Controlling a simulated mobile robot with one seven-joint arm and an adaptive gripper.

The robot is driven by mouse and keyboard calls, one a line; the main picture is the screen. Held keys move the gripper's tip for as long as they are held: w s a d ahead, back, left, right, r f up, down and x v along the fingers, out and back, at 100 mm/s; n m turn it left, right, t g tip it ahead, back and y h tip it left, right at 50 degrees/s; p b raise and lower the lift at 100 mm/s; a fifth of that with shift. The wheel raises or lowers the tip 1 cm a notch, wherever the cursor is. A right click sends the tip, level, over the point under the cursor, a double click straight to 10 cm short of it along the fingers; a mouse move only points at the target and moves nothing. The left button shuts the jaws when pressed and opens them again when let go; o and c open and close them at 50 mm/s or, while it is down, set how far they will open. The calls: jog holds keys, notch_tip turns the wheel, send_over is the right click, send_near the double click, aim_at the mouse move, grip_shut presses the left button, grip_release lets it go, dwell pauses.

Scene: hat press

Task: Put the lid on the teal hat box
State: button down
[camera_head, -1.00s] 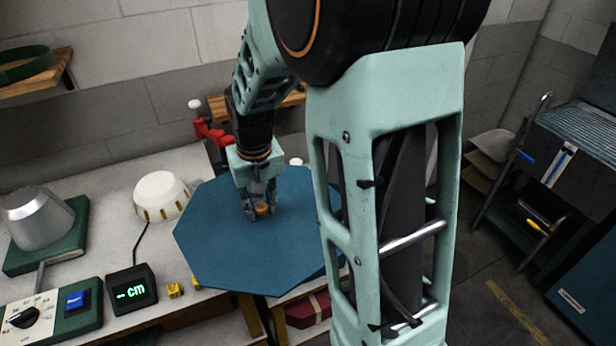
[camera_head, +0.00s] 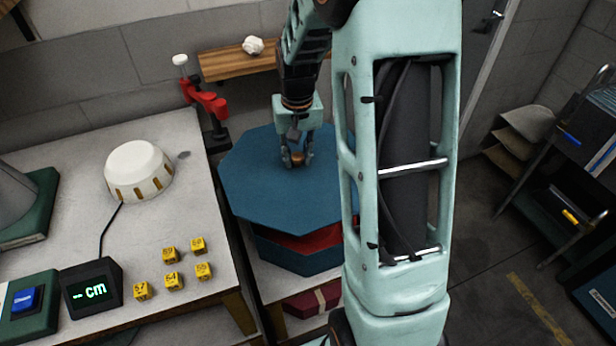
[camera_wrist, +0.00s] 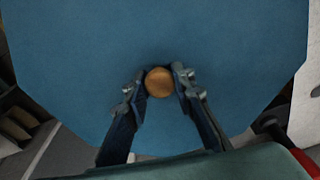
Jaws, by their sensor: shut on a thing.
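My gripper (camera_head: 297,160) is shut on the round wooden knob (camera_head: 297,158) of the blue-teal octagonal lid (camera_head: 260,190). In the wrist view the knob (camera_wrist: 159,82) sits between the two fingertips, and the lid (camera_wrist: 70,60) fills most of the picture. The teal hat box (camera_head: 290,258) stands under the lid, with a red inside (camera_head: 318,238) showing at the front right between lid and box. The lid is above the box and looks offset or tilted there. My arm hides the right side of the lid and box.
A worktable (camera_head: 205,215) is on the left, with a white domed block (camera_head: 138,170), a cm display (camera_head: 90,288) and several yellow numbered cubes (camera_head: 173,282). A red clamp (camera_head: 205,100) stands behind. A dark red box (camera_head: 308,302) lies below the hat box. Open floor (camera_head: 470,260) is at the right.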

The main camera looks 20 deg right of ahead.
jog(key=shift+m, duration=0.4)
jog(key=d+f+b, duration=0.1)
jog(key=d+f, duration=0.1)
jog(key=f, duration=0.1)
jog(key=w+d+f+b, duration=0.1)
jog(key=f, duration=0.1)
jog(key=shift+d+f+b, duration=0.1)
jog(key=shift+b, duration=0.25)
jog(key=shift+f+b, duration=2.85)
jog(key=shift+f, duration=1.2)
jog(key=shift+f, duration=0.35)
jog(key=c, duration=1.6)
grip_release()
jog(key=shift+r, duration=0.1)
